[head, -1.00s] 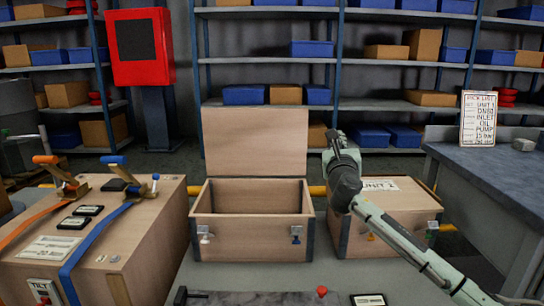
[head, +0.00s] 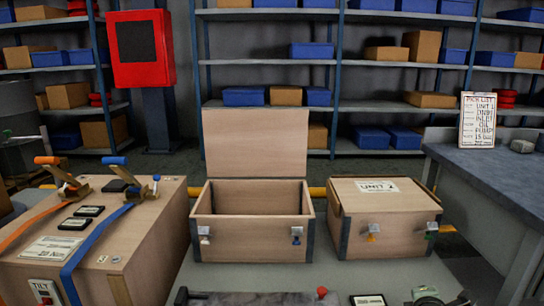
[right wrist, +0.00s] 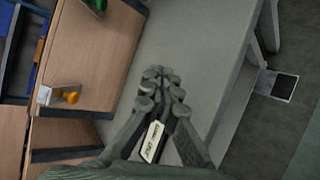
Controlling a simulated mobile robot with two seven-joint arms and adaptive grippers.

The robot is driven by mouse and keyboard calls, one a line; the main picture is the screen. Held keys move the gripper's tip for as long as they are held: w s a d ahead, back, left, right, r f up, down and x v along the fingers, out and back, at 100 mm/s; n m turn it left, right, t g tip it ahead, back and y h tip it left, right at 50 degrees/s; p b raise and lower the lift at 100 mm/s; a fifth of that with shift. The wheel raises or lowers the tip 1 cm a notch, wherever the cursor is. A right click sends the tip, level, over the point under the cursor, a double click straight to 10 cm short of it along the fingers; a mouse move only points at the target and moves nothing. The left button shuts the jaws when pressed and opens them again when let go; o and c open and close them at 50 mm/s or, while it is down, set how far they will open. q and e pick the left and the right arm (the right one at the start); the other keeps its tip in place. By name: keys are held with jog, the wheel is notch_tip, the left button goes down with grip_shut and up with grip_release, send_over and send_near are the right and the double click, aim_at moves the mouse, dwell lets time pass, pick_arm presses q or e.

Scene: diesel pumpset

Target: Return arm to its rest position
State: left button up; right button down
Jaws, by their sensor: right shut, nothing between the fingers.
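My right gripper (right wrist: 160,88) is in the right wrist view, its fingers shut together with nothing between them. It hangs over the grey bench top, apart from the wooden crate at the left of that view. In the head view only a small grey-green piece at the bottom right edge may be part of my right arm.
The UNIT 2 crate (head: 385,219) has its lid down. The open wooden crate (head: 250,240) beside it has its lid upright. A strapped crate (head: 150,240) stands at the left. A dark workbench (head: 500,180) is at the right.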

jog(key=s+d+f+m+g, duration=0.15)
jog(key=s+f+m, duration=0.25)
jog(key=s, duration=0.5)
jog(key=s+d+f+m+g, duration=0.1)
jog(key=s+f+m+g, duration=0.25)
jog(key=s, duration=0.45)
jog(key=s+d+f+m+g, duration=0.15)
jog(key=s+f+m, duration=0.3)
jog(key=s, duration=0.45)
pick_arm(q)
jog(key=shift+w+f, duration=0.2)
jog(key=shift+f, duration=0.35)
pick_arm(e)
jog(key=s+a+f+m+y, duration=0.1)
jog(key=a+f+y, duration=0.1)
jog(key=a, duration=0.5)
jog(key=s+a+f+m+y, duration=0.2)
jog(key=a+f, duration=0.1)
jog(key=a, duration=0.4)
jog(key=shift+a+f+m+g, duration=0.2)
jog(key=shift+f+m+g, duration=0.1)
jog(key=shift+g, duration=0.15)
pick_arm(q)
jog(key=shift+s, duration=0.1)
